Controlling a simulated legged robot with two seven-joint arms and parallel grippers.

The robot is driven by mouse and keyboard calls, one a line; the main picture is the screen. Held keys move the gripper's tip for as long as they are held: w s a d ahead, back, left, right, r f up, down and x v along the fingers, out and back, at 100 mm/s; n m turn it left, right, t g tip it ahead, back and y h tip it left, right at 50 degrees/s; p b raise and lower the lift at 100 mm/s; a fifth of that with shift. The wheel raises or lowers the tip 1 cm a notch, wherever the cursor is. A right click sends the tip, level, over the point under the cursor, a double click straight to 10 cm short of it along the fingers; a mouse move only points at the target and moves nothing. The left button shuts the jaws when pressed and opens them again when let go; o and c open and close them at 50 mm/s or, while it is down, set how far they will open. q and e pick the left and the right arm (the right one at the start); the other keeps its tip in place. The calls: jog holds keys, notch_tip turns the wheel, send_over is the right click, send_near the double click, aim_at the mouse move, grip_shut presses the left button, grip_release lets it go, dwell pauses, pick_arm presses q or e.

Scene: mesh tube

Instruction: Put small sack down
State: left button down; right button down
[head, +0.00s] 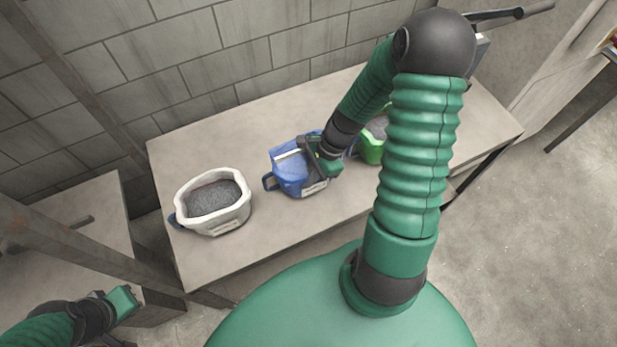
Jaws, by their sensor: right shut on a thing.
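A white sack (228,217) with grey granules stands on the table (270,238) to the left. A green sack (370,150) stands to the right, partly hidden by my right arm. A block wall (200,60) runs behind. A rusty post (100,262) crosses the lower left.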

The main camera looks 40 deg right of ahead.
jog(key=shift+r, duration=0.1)
jog(key=c, duration=1.6)
grip_release()
jog(key=v, duration=1.2)
jog(key=w+a+n+h, duration=0.1)
jog(key=a+n+h, duration=0.3)
jog(key=a+n, duration=1.1)
jog(key=n, duration=0.6)
jog(key=shift+f+t+p, duration=0.35)
jog(key=shift+t, duration=0.05)
